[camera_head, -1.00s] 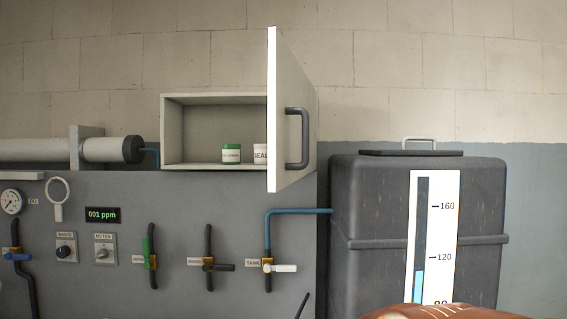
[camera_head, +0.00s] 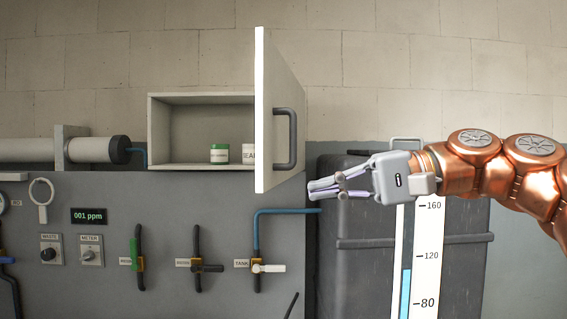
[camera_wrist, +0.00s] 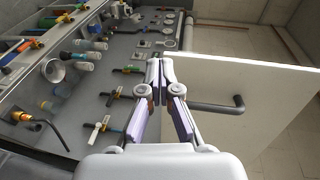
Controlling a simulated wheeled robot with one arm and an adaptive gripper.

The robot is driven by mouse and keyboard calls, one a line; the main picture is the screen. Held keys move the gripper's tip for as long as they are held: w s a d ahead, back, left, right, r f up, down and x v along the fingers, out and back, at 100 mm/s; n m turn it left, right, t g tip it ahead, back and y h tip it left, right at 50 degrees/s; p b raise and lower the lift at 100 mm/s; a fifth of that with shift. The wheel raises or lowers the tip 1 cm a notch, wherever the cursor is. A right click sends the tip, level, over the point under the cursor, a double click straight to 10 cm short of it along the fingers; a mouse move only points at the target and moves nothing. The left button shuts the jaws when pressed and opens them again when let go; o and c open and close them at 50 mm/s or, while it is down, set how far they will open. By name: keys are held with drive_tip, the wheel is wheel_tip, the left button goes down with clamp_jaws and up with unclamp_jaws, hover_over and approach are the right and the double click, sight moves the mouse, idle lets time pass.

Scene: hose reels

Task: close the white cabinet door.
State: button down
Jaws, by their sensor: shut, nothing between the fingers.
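The white cabinet (camera_head: 158,132) stands on the grey panel with its front open. Its white door (camera_head: 273,100) is hinged at the right and swung outward, seen nearly edge-on in the head view. A dark handle (camera_head: 292,138) is on the door's outer face. My gripper (camera_head: 310,190) is shut and empty, to the right of the door and a little below its handle in the head view. In the wrist view, my gripper (camera_wrist: 160,62) points ahead, with the white door (camera_wrist: 240,95) and the handle (camera_wrist: 238,102) at its right. I see no contact with the door.
Below is the grey panel (camera_head: 110,260) with valves and a blue pipe (camera_head: 285,211). A dark tank (camera_head: 340,270) stands at the right.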

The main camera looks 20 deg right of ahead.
drive_tip(key=m+t+y, duration=0.1)
drive_tip(key=t, duration=0.1)
approach(267, 163)
drive_tip(key=p+x, duration=0.3)
drive_tip(key=x, duration=0.4)
drive_tip(key=shift+s+a, duration=0.1)
drive_tip(key=shift+a, duration=0.05)
idle(0.4)
idle(0.4)
